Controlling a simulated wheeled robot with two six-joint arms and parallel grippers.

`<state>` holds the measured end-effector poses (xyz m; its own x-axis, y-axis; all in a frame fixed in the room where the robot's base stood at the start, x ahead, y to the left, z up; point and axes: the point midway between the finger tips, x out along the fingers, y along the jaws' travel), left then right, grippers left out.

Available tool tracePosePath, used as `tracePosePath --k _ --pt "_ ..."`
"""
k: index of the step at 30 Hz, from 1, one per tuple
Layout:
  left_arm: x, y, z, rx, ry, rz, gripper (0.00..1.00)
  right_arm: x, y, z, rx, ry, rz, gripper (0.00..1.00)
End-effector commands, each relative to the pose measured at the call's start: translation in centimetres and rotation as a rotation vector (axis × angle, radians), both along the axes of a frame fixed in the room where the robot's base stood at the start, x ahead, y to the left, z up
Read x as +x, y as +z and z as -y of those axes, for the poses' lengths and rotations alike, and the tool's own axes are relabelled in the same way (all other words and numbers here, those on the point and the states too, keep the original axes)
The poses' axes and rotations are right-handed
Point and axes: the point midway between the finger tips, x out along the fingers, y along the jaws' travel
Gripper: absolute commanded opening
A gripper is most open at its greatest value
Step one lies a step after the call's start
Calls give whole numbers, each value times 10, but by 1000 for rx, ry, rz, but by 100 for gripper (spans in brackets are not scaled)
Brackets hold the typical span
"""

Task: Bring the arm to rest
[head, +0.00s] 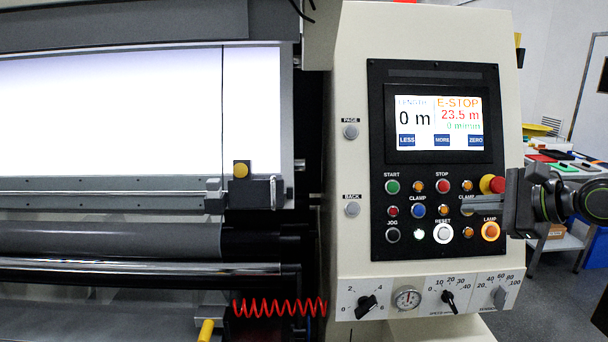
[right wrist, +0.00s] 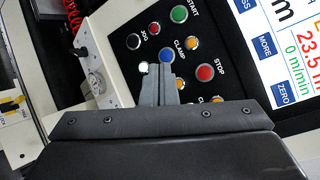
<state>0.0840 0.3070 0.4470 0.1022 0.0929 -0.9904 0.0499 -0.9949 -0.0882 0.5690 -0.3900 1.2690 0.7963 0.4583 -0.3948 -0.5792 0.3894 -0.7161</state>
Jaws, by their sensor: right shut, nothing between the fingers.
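My right gripper (head: 468,207) reaches in from the right in the head view, in front of the control panel (head: 380,240). Its fingers are shut and empty, over the right part of the button rows. In the right wrist view the shut fingers (right wrist: 165,78) point at the panel near the blue clamp button (right wrist: 193,56); I cannot tell whether they touch it. The red and yellow emergency stop (head: 493,184) is beside the gripper. My left gripper is not in view.
The screen (head: 438,121) reads E-STOP, 0 m and 23.5 m. The reset button (head: 443,233) glows white and the lamp button (head: 490,231) orange. Knobs (head: 448,298) stick out below the panel. A bright backlit sheet (head: 110,115) is at left; a cluttered table (head: 565,170) is at right.

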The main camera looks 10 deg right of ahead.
Motion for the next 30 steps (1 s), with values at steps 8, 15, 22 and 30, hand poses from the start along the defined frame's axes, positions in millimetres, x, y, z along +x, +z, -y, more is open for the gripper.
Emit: tracePosePath --k 8,15,22,30 --pt "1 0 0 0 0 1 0 -17 -36 -78 914 67 -50 0" --pt "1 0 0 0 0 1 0 -36 -68 -57 1732 -108 -134 0" --pt "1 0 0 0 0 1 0 -69 -155 -8 2477 -483 -181 0" --pt "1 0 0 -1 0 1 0 -161 -302 5 -2687 1032 75 0"
